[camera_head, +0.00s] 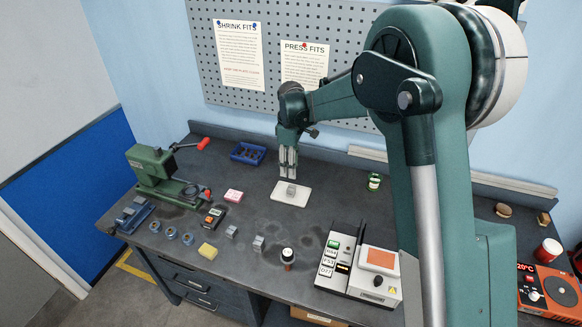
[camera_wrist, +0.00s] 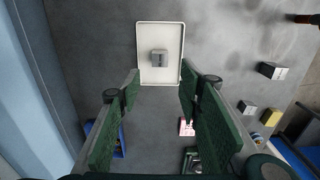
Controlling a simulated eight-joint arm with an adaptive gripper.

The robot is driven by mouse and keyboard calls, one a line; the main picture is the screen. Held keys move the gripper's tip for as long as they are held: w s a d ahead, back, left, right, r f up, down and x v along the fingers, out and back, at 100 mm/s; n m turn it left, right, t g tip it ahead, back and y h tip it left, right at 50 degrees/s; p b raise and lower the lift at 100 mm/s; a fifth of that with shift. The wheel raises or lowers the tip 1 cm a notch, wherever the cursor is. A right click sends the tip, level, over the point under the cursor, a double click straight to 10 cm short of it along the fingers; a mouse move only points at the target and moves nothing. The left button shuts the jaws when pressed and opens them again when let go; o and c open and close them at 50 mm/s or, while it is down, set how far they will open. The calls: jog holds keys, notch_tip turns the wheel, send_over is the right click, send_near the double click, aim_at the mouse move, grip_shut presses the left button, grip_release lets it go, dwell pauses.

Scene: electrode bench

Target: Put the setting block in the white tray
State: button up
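A small grey metal block (camera_head: 291,189) sits on the white tray (camera_head: 302,198), near the middle of the bench. In the wrist view the block (camera_wrist: 159,58) lies inside the rim of the tray (camera_wrist: 158,34), near its centre, with bare tray all around it. I take it to be the setting block. My gripper (camera_head: 288,173) points down just above the block. In the wrist view its green finger pads (camera_wrist: 158,88) are spread wide apart with nothing between them. The head view does not clearly show the gap between fingertips and block.
Two similar grey blocks (camera_head: 231,232) (camera_head: 258,243) and a yellow sponge-like block (camera_head: 208,251) stand toward the front. A green press (camera_head: 152,167) and blue bin (camera_head: 248,153) are left, a pink box (camera_head: 233,195) beside the tray.

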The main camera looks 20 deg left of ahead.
dwell(0.6)
jog(key=s+d+r+m+t, duration=0.1)
jog(key=s+d+r+m, duration=0.25)
jog(key=d+r, duration=0.5)
jog(key=s+d+r+m+t+y, duration=0.15)
jog(key=s+d+r, duration=0.3)
jog(key=d, duration=0.75)
jog(key=s+d+r+m+t+h, duration=0.1)
jog(key=s+d+r+m, duration=0.2)
jog(key=d+r, duration=0.55)
jog(key=s+d+f+m+t, duration=0.2)
jog(key=s+d+m, duration=0.3)
jog(key=s+d, duration=0.6)
jog(key=s+d+f+m+t, duration=0.1)
jog(key=s+d+m, duration=0.4)
jog(key=s+d, duration=0.6)
jog(key=s, duration=0.3)
jog(key=shift+f+t, duration=0.35)
